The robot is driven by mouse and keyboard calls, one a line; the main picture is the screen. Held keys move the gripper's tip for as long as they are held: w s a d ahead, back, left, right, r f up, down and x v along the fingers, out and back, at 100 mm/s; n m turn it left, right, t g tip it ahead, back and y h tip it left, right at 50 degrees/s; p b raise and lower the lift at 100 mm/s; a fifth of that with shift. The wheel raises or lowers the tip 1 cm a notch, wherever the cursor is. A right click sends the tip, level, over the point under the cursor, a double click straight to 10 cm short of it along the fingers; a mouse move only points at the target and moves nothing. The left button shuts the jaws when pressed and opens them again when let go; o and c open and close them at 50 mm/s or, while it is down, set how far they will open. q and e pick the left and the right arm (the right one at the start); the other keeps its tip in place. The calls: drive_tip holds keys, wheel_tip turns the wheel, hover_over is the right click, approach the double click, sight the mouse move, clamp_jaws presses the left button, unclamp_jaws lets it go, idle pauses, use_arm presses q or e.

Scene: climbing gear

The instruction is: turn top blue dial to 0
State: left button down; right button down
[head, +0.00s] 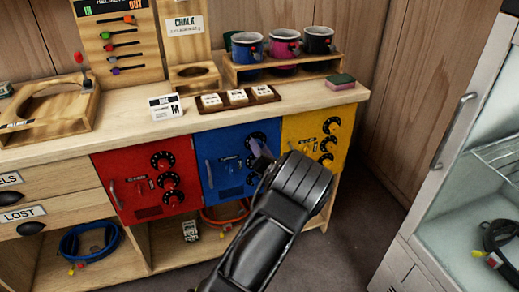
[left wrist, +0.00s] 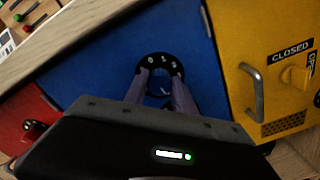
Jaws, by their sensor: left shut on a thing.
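The blue panel (head: 221,176) is set into the front of the workbench, between a red and a yellow one. Its top blue dial (head: 256,137) has a black disc with white marks, and it also shows in the left wrist view (left wrist: 161,62). My left gripper (head: 261,152) is at this dial, shut on its knob, with one finger on each side in the left wrist view (left wrist: 161,84). The knob is mostly hidden between the fingers, and I cannot read its setting. My left forearm hides part of the blue panel's right side. My right gripper is not in view.
The red panel (head: 128,201) and yellow panel (head: 302,127) have dials of their own. The yellow panel's handle (left wrist: 253,90) is close on the right in the left wrist view. A glass-front cabinet (head: 470,150) stands at right.

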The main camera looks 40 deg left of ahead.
use_arm(q)
drive_tip(key=shift+s+f+n+b, duration=0.1)
drive_tip(key=shift+f+n+b, duration=0.05)
drive_tip(key=shift+n+b, duration=16.95)
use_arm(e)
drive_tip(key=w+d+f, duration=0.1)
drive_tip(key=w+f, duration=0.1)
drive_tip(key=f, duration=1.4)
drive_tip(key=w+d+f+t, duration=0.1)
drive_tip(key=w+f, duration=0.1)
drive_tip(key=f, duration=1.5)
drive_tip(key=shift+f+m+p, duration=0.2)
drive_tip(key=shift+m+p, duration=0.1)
use_arm(q)
drive_tip(key=shift+n, duration=0.3)
